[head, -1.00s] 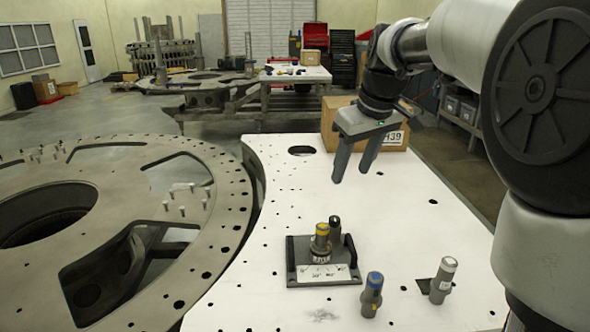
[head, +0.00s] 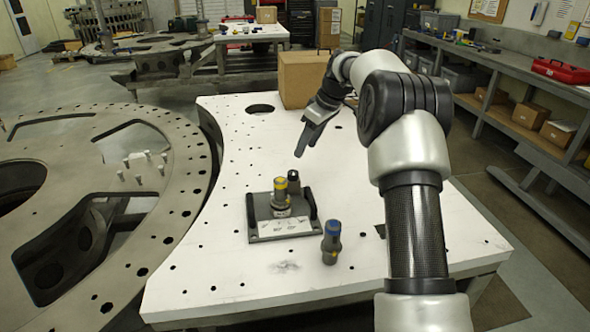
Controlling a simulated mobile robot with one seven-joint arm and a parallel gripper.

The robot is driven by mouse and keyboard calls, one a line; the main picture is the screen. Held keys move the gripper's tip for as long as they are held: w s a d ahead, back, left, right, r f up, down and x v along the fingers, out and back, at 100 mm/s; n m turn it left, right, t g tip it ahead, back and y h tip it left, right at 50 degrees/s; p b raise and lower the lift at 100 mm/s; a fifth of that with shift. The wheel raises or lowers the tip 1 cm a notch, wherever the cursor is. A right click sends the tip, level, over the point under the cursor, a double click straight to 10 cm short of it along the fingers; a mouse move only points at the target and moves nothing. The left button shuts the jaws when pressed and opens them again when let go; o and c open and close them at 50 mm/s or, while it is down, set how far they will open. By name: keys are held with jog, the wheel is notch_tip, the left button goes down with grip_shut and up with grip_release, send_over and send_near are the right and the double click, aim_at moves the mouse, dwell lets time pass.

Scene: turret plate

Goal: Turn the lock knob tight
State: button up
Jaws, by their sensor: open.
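A dark fixture block (head: 254,213) with a white label plate (head: 284,227) sits on the white table. A grey cylinder with a yellow band (head: 280,195) stands upright in it. Just behind and to its right is a dark-topped post or knob (head: 293,180); I cannot tell for sure which part is the lock knob. My gripper (head: 303,156) is open and empty, pointing down above the table behind the fixture, apart from it. Its fingers overlap from this side.
A cardboard box (head: 302,80) is at the table's back. A large ring plate (head: 180,190) lies to the left. The table (head: 215,265) is clear left of the fixture.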

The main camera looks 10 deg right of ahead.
aim_at(293, 172)
jog(key=p+x, duration=0.1)
jog(key=x, duration=1)
jog(key=shift+w+a+f, duration=0.1)
jog(key=shift+f, duration=0.2)
jog(key=shift+c, duration=0.5)
jog(key=c, duration=0.9)
jog(key=shift+c, duration=0.2)
